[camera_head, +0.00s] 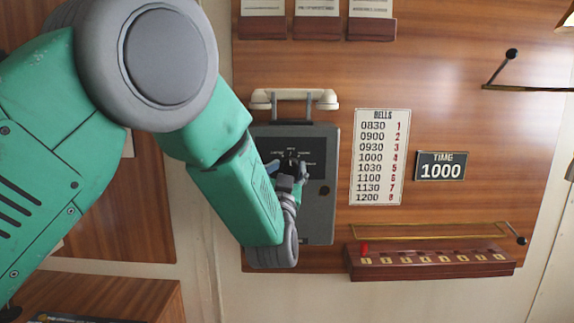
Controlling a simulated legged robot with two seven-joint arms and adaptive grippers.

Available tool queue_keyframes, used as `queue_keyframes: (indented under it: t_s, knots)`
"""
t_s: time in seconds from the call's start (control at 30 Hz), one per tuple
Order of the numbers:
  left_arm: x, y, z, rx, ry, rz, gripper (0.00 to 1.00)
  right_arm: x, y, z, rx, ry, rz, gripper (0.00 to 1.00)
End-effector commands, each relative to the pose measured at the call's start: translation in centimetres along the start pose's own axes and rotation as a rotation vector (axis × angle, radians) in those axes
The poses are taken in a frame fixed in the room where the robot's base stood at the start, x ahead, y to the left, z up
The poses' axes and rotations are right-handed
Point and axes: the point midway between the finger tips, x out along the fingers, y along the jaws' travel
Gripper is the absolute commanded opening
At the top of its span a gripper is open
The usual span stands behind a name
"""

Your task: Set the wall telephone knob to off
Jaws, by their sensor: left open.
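The wall telephone (320,217) is a grey box on the wooden wall panel, with a white handset (294,96) lying across its top. A black dial plate with small white lettering is on its front. The knob (291,157) sits on this plate and is partly hidden by my left gripper; which mark it points to is too small to tell. My left gripper (290,168) is open, with its fingers at the knob. I cannot tell whether they touch it. My left forearm covers the lower left of the telephone. My right gripper is not in view.
Right of the telephone are a bells chart (380,157) and a time sign (440,166). Below them is a wooden peg board (430,262) with a red peg and a brass rail. Card holders (317,28) are above. A wooden cabinet (110,292) stands at lower left.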

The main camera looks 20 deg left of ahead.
Motion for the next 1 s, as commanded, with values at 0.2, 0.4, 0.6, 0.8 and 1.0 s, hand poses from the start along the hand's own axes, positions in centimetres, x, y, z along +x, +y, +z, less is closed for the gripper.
queue_keyframes:
  t_s: [0.2, 0.4, 0.6, 0.8, 1.0]
  knots:
    - [-0.2, 0.4, -0.1, 0.006, -0.005, -0.002, 0.08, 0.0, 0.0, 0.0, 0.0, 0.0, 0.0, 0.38]
    - [-0.2, 0.4, -0.2, 0.003, -0.001, 0.002, 0.01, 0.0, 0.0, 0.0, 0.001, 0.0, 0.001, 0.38]
    - [-0.1, 0.3, -0.3, 0.001, 0.002, 0.002, 0.01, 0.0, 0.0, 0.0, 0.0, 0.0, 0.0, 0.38]
    - [0.0, 0.2, -0.3, -0.021, 0.004, -0.011, 0.0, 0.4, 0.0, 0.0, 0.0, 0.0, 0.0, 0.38]
    - [-0.1, 0.1, -0.2, -0.105, 0.006, -0.047, 0.0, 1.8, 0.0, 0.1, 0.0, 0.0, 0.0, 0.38]
